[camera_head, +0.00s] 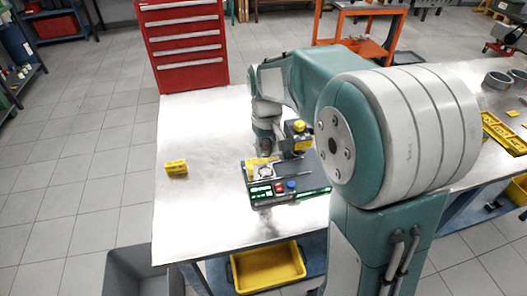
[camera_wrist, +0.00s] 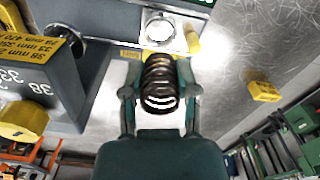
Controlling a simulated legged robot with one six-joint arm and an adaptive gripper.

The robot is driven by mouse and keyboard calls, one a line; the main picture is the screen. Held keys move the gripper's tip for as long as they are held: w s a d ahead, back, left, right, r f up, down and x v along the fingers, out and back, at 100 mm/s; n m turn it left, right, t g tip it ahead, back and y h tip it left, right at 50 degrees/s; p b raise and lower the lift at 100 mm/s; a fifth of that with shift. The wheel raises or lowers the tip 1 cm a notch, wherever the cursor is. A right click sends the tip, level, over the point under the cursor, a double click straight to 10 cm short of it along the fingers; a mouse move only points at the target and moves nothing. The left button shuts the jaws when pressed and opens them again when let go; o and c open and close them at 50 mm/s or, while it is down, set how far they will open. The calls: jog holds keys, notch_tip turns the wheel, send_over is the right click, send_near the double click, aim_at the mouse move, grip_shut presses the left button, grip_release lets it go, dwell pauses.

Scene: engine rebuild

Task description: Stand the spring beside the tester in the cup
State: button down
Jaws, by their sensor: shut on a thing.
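A dark coil spring (camera_wrist: 160,82) is between the two fingers of my gripper (camera_wrist: 160,92) in the wrist view; the fingers are shut on it. The spring tester (camera_head: 290,192) has a dark base with coloured buttons and an upright head with yellow knobs; its marked block (camera_wrist: 42,72) is at the left of the wrist view. A round, bright cup (camera_wrist: 159,28) on a pale plate of the tester lies just beyond the spring, apart from it in the picture. In the head view my gripper (camera_head: 265,150) is above the tester's left part; the spring cannot be made out there.
A small yellow block (camera_head: 176,168) lies on the metal bench (camera_head: 195,215), left of the tester; it also shows in the wrist view (camera_wrist: 263,91). The bench is clear around it. A red drawer cabinet (camera_head: 187,50) stands behind. A yellow bin (camera_head: 266,266) is below the bench.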

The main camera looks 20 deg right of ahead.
aim_at(266, 171)
jog(key=shift+f, duration=2.9)
jog(key=shift+s+f, duration=0.1)
jog(key=shift+f, duration=0.2)
jog(key=shift+s, duration=0.1)
jog(key=shift+c, duration=1.4)
grip_release()
jog(key=shift+f, duration=0.15)
jog(key=shift+d, duration=0.1)
jog(key=shift+w+r, duration=0.2)
jog(key=shift+r, duration=0.15)
notch_tip(266, 171, up, 11)
jog(key=shift+r, duration=0.2)
